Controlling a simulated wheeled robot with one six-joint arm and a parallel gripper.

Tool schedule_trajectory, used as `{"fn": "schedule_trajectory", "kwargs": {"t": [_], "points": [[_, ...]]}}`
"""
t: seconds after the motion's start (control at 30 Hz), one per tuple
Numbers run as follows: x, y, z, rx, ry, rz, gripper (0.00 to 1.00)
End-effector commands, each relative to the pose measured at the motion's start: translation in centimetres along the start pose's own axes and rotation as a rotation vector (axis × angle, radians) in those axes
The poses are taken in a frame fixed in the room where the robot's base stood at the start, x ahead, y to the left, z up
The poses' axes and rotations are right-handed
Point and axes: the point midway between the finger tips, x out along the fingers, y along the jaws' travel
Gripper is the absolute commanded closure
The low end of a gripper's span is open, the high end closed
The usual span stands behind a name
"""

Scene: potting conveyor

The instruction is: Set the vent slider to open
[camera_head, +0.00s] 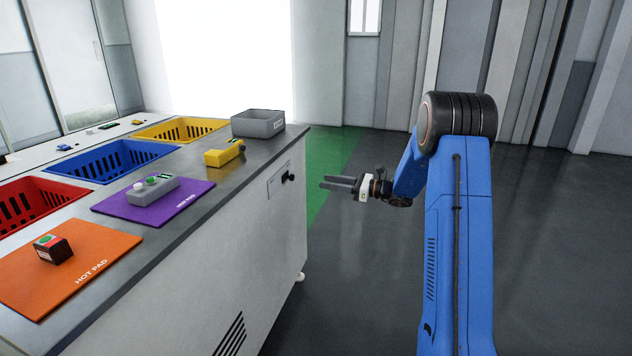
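A pale plate (273,185) with a black knob (288,177) is set in the side of the counter, near its far right end. It looks like the vent slider, but its markings are too small to read, so I cannot tell its setting. My gripper (324,182) is to the right of the knob and points left towards the counter side. Its two fingers are apart with nothing between them. It appears clear of the knob.
The counter (215,190) holds red (40,204), blue (115,163) and yellow (180,130) baskets, a grey bin (258,124), a yellow device (224,154), and orange (100,240) and purple (185,200) pads with boxes on them. Black vent slots (229,335) are low on its side. Open floor lies right.

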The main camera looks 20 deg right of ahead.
Motion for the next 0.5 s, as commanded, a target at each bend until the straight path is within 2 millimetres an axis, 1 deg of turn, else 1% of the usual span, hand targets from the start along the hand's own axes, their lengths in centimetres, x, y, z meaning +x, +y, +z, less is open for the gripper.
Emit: {"fn": "schedule_trajectory", "kwargs": {"t": [0.03, 0.2, 0.33, 0.5], "points": [[-1.1, -0.1, 0.0, 0.000, 0.000, -0.004, 0.62], [-3.7, -0.1, 0.0, 0.000, 0.000, -0.003, 0.62], [-4.8, 0.0, 0.0, 0.000, -0.001, -0.001, 0.62], [-5.4, 0.0, 0.0, 0.000, -0.001, -0.001, 0.62]]}}
